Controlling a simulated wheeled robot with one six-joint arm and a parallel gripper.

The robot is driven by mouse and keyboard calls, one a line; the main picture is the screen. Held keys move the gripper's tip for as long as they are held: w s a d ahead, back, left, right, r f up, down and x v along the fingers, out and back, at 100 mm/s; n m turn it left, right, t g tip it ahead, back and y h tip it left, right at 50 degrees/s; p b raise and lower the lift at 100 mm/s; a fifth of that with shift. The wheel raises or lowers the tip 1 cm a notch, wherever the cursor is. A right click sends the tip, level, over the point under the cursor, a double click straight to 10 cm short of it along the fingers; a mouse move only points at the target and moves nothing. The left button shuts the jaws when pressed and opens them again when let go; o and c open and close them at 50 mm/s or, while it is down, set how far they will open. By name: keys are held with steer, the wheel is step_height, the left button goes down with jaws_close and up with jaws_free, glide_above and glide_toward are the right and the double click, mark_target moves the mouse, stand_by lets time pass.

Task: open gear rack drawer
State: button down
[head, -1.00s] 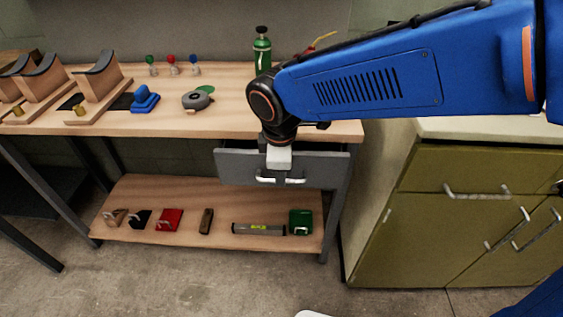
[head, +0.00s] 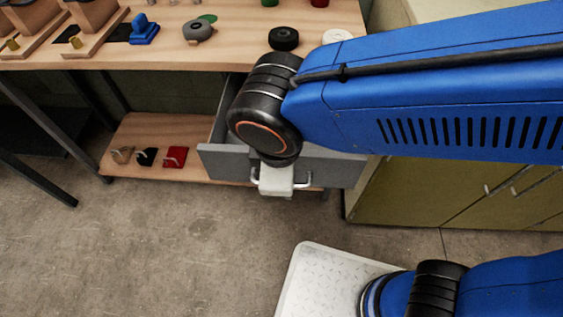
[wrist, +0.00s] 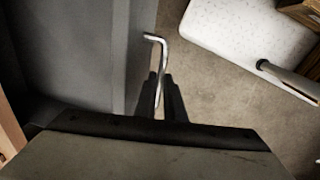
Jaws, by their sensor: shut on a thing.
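The grey drawer (head: 222,162) sits under the workbench top and is pulled out toward me. Its bar handle (head: 309,179) shows on the front face, partly covered by my gripper (head: 276,192). In the wrist view the silver handle (wrist: 152,38) runs down between the two dark fingers of my gripper (wrist: 164,95), which are shut on it. My wrist and arm hide much of the drawer's inside in the head view.
The wooden workbench top (head: 110,55) holds a blue clamp-like piece (head: 144,28), a grey tool (head: 199,31) and a black round part (head: 284,38). The lower shelf (head: 190,130) carries small items. An olive cabinet (head: 400,195) stands to the right. Bare floor (head: 150,250) lies in front.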

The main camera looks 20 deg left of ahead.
steer(key=shift+s+d, duration=0.1)
steer(key=shift+s, duration=0.2)
steer(key=c, duration=1.8)
jaws_free()
steer(key=shift+c, duration=0.2)
steer(key=s+r, duration=0.3)
steer(key=r, duration=1.4)
steer(key=shift+d, duration=0.35)
